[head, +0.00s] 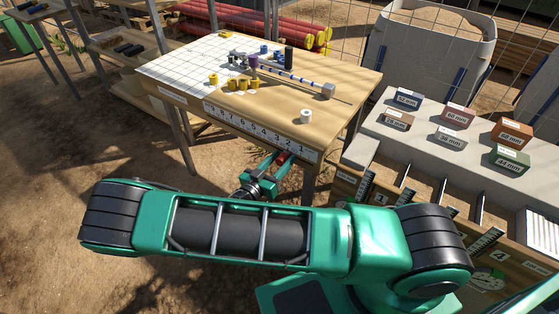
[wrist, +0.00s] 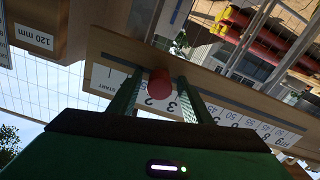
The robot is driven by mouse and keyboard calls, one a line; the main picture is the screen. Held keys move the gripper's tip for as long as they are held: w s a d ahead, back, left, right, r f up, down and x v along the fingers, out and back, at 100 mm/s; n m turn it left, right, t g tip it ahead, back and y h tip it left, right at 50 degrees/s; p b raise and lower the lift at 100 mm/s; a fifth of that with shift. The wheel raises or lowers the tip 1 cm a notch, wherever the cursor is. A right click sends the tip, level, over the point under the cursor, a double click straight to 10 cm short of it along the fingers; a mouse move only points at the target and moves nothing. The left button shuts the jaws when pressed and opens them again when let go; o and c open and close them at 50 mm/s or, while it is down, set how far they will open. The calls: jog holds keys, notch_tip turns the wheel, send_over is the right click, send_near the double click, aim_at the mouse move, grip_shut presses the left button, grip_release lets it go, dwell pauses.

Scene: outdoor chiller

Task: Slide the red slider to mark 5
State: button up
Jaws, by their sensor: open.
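The red slider (head: 283,157) is at the front edge of the wooden table, on a numbered scale strip (head: 250,128). In the wrist view the slider knob (wrist: 159,83) is round and stands in front of the strip near marks 2 and 3. My gripper (head: 276,166) is below the table edge at the slider. In the wrist view its two fingers (wrist: 159,78) are open, one on each side of the knob. I cannot tell whether either finger touches it. Mark 5 (head: 253,130) is left of the slider in the head view.
The wooden table (head: 345,82) bears yellow pieces (head: 237,84), a white cylinder (head: 305,116) and a rod assembly. Table legs stand below its edge. On the right is a bench with labelled blocks (head: 508,133). Open dirt lies left of my arm.

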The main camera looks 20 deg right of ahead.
jog(key=shift+c, duration=0.4)
grip_shut()
dwell(0.9)
